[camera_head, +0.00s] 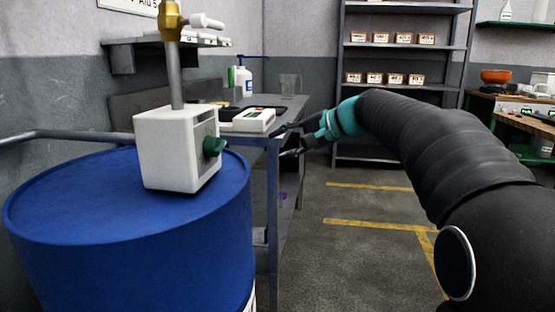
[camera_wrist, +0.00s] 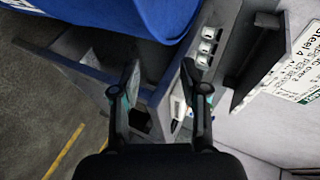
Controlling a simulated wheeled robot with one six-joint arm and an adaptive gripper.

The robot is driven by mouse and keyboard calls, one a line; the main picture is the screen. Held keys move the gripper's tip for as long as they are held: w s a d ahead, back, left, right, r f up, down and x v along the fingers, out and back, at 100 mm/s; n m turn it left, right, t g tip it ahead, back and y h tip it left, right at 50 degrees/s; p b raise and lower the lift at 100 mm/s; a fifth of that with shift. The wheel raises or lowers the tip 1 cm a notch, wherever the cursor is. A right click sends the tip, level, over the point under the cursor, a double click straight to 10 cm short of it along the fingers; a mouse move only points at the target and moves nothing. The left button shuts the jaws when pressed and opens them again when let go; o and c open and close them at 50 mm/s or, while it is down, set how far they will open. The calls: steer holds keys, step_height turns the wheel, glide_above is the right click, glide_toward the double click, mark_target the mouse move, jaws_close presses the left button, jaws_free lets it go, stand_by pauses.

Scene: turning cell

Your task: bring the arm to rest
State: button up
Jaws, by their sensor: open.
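My gripper (camera_head: 287,143) reaches out at the middle of the head view, beside the front right edge of the grey workbench (camera_head: 271,200). My black-sleeved arm extends to it from the right. In the wrist view my gripper (camera_wrist: 160,72) has its two dark fingers spread apart, with nothing between them. The bench and its shelf lie beyond the fingers there. I cannot tell from the head view how close the fingers are to the bench edge.
A blue drum (camera_head: 130,235) with a white box (camera_head: 175,150), green knob and brass-topped pipe stands at left. The bench holds a white device (camera_head: 254,120), a bottle (camera_head: 243,80) and a clear jug (camera_head: 289,86). Shelving (camera_head: 385,60) stands behind; yellow-marked floor (camera_head: 350,205) is open.

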steer(key=s+d+f+n+h, duration=0.1)
steer(key=s+d+f+h, duration=0.2)
steer(key=s+f, duration=0.4)
steer(key=s+d+f+n+h, duration=0.2)
steer(key=s+d+f+h, duration=0.2)
steer(key=s, duration=1.2)
steer(key=s+d+f+n+h, duration=0.1)
steer(key=s+d+f+h, duration=0.3)
steer(key=s+d+f, duration=0.3)
steer(key=s+f, duration=0.5)
steer(key=shift+s+f+n+g, duration=0.2)
steer(key=shift+n+g, duration=0.2)
